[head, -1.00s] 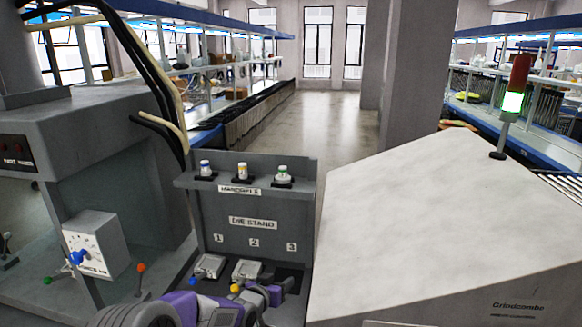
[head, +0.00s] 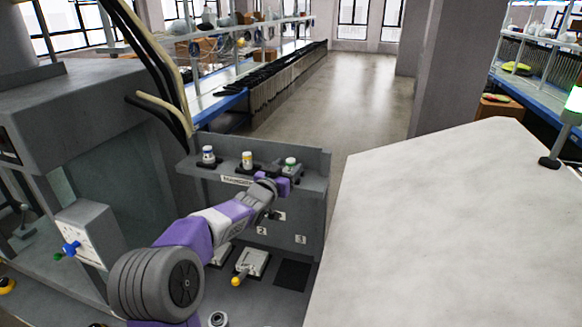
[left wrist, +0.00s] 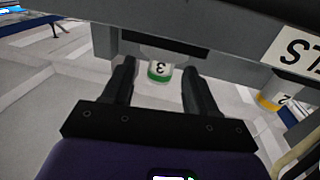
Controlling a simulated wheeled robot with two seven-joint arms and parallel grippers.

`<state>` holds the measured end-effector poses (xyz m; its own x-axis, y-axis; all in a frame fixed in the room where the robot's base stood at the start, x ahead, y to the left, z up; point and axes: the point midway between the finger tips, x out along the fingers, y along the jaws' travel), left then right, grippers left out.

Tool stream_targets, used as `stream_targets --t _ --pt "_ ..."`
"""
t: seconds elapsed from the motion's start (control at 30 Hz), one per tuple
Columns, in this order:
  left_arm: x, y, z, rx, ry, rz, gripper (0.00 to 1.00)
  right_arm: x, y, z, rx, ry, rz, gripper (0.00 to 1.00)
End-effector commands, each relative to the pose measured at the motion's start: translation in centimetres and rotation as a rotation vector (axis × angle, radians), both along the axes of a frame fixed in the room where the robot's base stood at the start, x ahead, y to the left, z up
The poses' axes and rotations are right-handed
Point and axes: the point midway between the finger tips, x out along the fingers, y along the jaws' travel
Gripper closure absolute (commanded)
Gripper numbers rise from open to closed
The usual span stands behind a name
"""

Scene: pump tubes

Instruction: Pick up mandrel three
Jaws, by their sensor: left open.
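Mandrel three (head: 290,164), white with a green band, stands upright at the right end of the mandrel shelf (head: 310,180). In the left wrist view mandrel three (left wrist: 159,72) shows its "3" and lies in the gap between the fingertips, with space on both sides. My left gripper (head: 283,186) is at the shelf's front, just below and in front of mandrel three. In the left wrist view the left gripper (left wrist: 158,78) is open and empty. How far the fingers reach around the mandrel cannot be told. My right gripper is out of view.
Mandrel one (head: 208,155), with blue, and mandrel two (head: 247,160), with yellow, stand to the left on the shelf. Below are a die with a yellow knob (head: 252,263) and a dark empty square (head: 292,275). A large white machine cover (head: 440,220) fills the right.

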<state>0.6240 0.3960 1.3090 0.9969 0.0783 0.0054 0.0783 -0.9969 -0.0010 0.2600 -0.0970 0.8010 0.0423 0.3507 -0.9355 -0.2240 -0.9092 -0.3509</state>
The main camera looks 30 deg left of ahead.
Motion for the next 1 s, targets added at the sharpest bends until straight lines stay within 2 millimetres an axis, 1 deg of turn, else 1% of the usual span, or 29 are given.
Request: stream_targets --t 0.03,0.1,0.2,0.47,0.83,1.0 --pt "0.8 0.1 0.1 0.0 0.002 0.0 0.42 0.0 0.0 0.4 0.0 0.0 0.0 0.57" --pt "1.6 0.2 0.0 0.0 0.003 0.0 0.42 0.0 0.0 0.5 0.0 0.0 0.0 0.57" --pt "2.2 0.2 -0.1 -0.001 0.003 0.0 0.42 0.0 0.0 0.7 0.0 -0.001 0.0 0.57" --pt "2.4 0.2 -0.1 -0.001 0.003 0.001 0.42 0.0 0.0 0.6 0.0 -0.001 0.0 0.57" --pt "2.4 0.2 -0.1 -0.001 0.004 0.001 0.99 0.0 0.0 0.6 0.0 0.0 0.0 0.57" --pt "2.4 0.2 0.1 -0.001 -0.002 0.0 1.0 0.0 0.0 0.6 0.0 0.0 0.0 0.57"
